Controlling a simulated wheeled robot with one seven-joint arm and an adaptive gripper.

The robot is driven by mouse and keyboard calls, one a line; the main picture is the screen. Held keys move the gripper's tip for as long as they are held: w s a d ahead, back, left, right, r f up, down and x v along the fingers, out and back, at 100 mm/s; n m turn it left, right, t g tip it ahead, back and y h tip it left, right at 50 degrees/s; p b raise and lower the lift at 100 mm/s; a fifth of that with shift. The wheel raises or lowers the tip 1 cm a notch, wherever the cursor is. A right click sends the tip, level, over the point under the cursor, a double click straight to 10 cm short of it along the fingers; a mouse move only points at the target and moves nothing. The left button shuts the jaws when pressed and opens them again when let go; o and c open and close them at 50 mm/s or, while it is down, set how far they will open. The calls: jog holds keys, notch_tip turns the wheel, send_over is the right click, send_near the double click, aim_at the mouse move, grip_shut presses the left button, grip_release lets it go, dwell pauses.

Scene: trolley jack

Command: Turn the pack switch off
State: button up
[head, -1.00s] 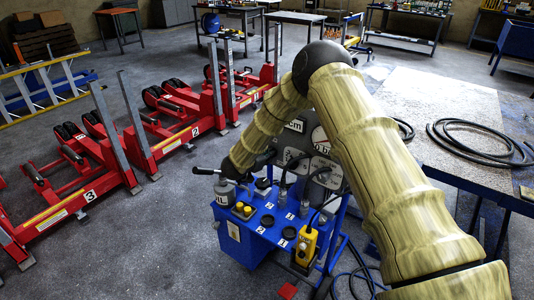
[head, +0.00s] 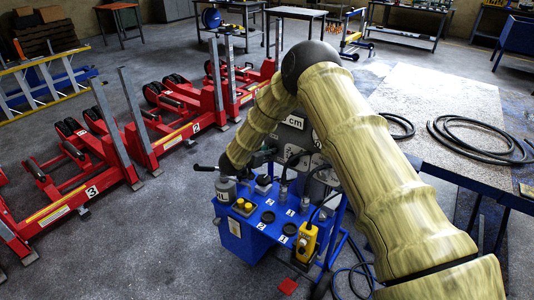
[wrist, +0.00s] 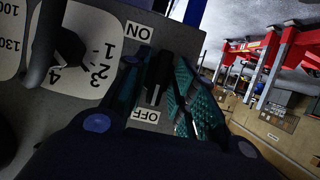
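The pack switch (wrist: 159,75) is a black lever on a grey panel (wrist: 98,110), between an ON label (wrist: 138,31) and an OFF label (wrist: 146,115), both upside down in the wrist view. My gripper (wrist: 160,85) has its teal ridged fingers on either side of the lever, very close to it. I cannot tell whether both fingers touch it. Which label the lever leans toward is unclear. In the head view, the panel (head: 318,180) stands on a blue trolley unit (head: 240,240), and my arm hides the switch.
A rotary selector (wrist: 68,48) with a numbered dial is beside the switch. A yellow pendant (head: 305,242) hangs on the blue unit. Red jacks (head: 180,135) stand to the left, and a workbench (head: 450,100) with coiled hose (head: 475,140) is to the right. Open floor lies front left.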

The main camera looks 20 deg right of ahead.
jog(key=shift+r, duration=0.15)
jog(key=v, duration=1.2)
dwell(0.4)
jog(key=s+d+f+n+y, duration=0.3)
jog(key=s+f+n+y, duration=0.4)
jog(key=s+f, duration=1.45)
jog(key=s+f+n+g+y, duration=0.1)
jog(key=s+g, duration=0.1)
jog(key=s, duration=0.9)
jog(key=s+d+f+n+g+y, duration=0.1)
jog(key=s+f+g, duration=0.1)
jog(key=s, duration=1)
jog(key=s+f+g+y, duration=0.1)
jog(key=s+g, duration=0.3)
jog(key=s, duration=0.8)
jog(key=shift+d+f+n+y, duration=0.3)
jog(key=shift+d+f+n, duration=0.1)
jog(key=shift+f, duration=0.1)
